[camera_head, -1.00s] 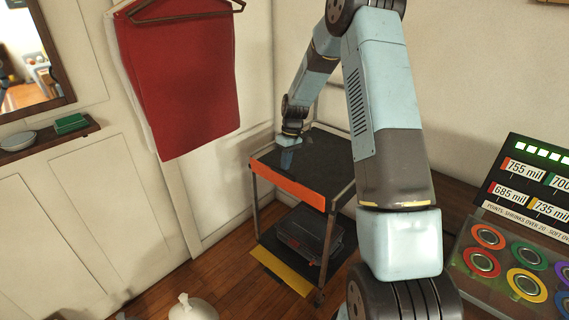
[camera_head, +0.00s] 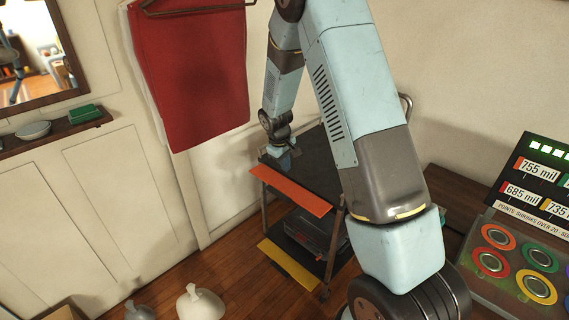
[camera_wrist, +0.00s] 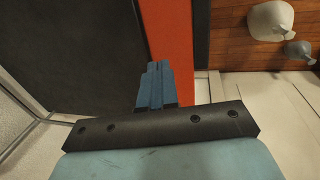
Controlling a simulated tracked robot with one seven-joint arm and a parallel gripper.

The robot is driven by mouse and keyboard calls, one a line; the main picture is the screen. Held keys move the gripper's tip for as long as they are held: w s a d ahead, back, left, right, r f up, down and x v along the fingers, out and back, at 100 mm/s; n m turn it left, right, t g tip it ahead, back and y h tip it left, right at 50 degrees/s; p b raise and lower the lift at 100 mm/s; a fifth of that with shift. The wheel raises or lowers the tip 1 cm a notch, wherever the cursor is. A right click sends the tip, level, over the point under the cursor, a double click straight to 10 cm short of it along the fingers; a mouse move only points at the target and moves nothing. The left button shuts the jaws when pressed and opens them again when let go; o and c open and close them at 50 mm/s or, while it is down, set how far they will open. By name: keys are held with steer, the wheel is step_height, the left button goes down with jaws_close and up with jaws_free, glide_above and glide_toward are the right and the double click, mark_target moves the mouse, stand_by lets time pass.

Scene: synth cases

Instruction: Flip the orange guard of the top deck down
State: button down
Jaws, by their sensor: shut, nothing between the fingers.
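The orange guard (camera_head: 290,190) is a long flat strip along the front edge of the cart's black top deck (camera_head: 318,165). It juts outward from that edge and looks tilted away from the deck; its exact angle is hard to tell. My gripper (camera_head: 288,158) is at the front left part of the top deck, beside the guard. In the wrist view my gripper (camera_wrist: 155,66) is shut and empty, its blue fingertips at the deck-side edge of the orange guard (camera_wrist: 172,35). Whether the tips touch it is unclear.
The lower deck holds a dark case (camera_head: 312,232) and has a yellow guard (camera_head: 288,265) sloping outward. A red cloth (camera_head: 190,75) hangs on the wall behind. A game panel with colored rings (camera_head: 515,262) stands at right. Pale sacks (camera_head: 200,304) are on the floor.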

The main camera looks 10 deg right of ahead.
mark_target(276, 193)
steer(key=shift+s+a+f+t+h, duration=0.35)
steer(key=shift+a+h, duration=0.2)
steer(key=shift+s+a+f+t+h, duration=0.3)
steer(key=shift+a+t+h, duration=0.05)
steer(key=shift+a+h, duration=0.2)
steer(key=shift+s+a+f, duration=0.35)
steer(key=shift+a+f, duration=0.05)
steer(key=a+f, duration=0.1)
steer(key=s+a+f, duration=0.1)
steer(key=f, duration=0.2)
steer(key=shift+s+a+f, duration=0.15)
steer(key=shift+s+a, duration=0.25)
steer(key=shift+s+a+f, duration=0.15)
steer(key=shift+a+f, duration=0.05)
steer(key=shift+f, duration=0.4)
steer(key=shift+s+a+f, duration=0.1)
steer(key=shift+a+f, duration=0.05)
steer(key=shift+f, duration=0.45)
steer(key=shift+s+f, duration=0.15)
